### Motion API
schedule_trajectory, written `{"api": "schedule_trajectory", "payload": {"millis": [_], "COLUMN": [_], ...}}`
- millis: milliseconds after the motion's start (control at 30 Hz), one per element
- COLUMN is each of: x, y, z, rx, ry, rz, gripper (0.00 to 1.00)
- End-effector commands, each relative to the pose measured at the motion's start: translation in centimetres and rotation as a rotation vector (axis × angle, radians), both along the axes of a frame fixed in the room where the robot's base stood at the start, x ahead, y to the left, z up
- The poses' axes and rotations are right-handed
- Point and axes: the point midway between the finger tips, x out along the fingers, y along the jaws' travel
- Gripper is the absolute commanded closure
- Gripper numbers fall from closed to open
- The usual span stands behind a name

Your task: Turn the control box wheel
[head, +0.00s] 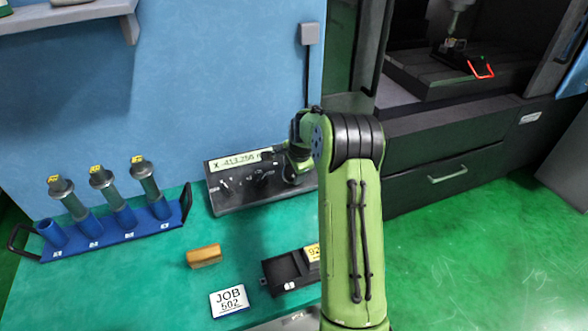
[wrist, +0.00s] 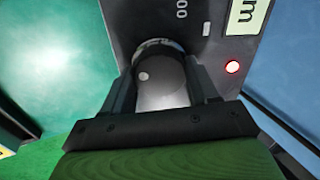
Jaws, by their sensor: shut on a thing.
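The control box (head: 238,196) is a dark grey box on the green bench, with a pale readout strip along its back edge. In the wrist view its grey panel (wrist: 207,50) shows part of the readout and a lit red lamp (wrist: 232,67). The control box wheel (wrist: 160,85) is a round, dark grey knob with a small pale dot on its left part. My gripper (wrist: 165,92) is shut on the wheel, one finger on each side. In the head view my arm hides the gripper's fingers and the box's right part.
A blue rack (head: 115,228) with several holders stands on the left of the bench. A tan block (head: 204,256), a JOB 502 card (head: 229,300) and a black tray (head: 283,270) lie in front of the box. A machine with an open chamber (head: 410,75) stands at the right.

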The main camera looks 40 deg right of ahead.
Motion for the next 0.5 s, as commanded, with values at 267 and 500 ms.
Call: {"api": "schedule_trajectory", "payload": {"millis": [267, 500], "x": [0.03, 0.04], "y": [-0.03, 0.00], "z": [0.06, 0.06], "rx": [0.082, 0.131], "ry": [-0.023, -0.036], "rz": [-0.212, -0.339], "gripper": [0.72, 0.72]}}
